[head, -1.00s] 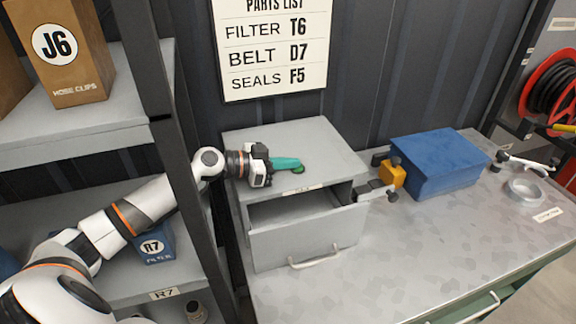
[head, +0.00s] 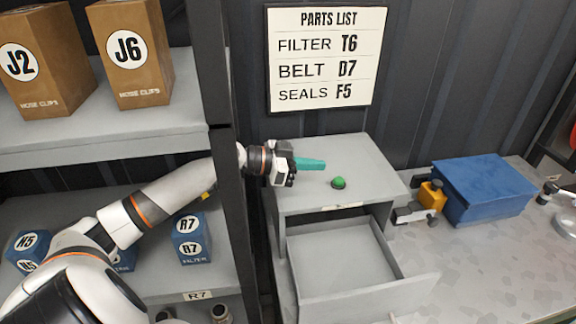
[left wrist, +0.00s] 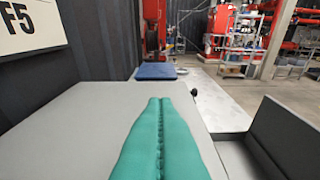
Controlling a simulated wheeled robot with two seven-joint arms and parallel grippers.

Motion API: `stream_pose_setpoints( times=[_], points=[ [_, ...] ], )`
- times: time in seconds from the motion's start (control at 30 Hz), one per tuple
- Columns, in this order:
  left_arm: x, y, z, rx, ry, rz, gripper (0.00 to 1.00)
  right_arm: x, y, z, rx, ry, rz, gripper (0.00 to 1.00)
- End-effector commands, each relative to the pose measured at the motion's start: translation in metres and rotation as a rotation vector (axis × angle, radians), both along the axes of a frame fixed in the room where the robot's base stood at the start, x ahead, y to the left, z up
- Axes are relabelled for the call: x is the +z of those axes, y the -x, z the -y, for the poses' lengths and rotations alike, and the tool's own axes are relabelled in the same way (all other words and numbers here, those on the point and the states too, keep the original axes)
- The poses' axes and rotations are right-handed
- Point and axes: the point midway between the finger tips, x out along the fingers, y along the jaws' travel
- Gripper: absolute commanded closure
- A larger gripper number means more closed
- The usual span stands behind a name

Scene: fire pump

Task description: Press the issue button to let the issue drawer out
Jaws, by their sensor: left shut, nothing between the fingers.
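The green issue button (head: 338,182) sits on top of the grey cabinet (head: 300,198). The issue drawer (head: 345,258) stands well out from the cabinet's front, and its visible inside looks empty. My left gripper (head: 322,164) is shut and empty, with teal fingers just above the cabinet top, behind and left of the button and apart from it. In the left wrist view the closed teal fingers (left wrist: 160,105) point across the cabinet top, and the drawer (left wrist: 262,150) shows at the right. The button cannot be made out there. My right gripper is not in view.
A shelf post (head: 213,100) stands close to my left arm, with boxes on the shelves behind. Right of the cabinet, a yellow and black item (head: 432,194) and a blue box (head: 485,188) stand on the bench. A parts list (head: 325,58) hangs above.

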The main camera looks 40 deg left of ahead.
Motion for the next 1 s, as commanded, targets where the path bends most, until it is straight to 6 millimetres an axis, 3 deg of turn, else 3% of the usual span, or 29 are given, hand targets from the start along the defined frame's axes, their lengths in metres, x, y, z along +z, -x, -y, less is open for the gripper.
stream_pose_setpoints(
  times=[0.03,0.4,1.0],
  points=[
    [-0.004,0.007,-0.006,-0.002,-0.005,-0.001,1.00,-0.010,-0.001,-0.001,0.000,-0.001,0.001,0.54],
    [0.012,0.038,-0.033,0.000,0.002,0.002,1.00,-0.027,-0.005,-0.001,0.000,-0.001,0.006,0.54],
    [0.016,0.042,-0.037,0.000,0.001,0.004,1.00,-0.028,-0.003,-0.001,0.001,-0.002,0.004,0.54]
  ],
)
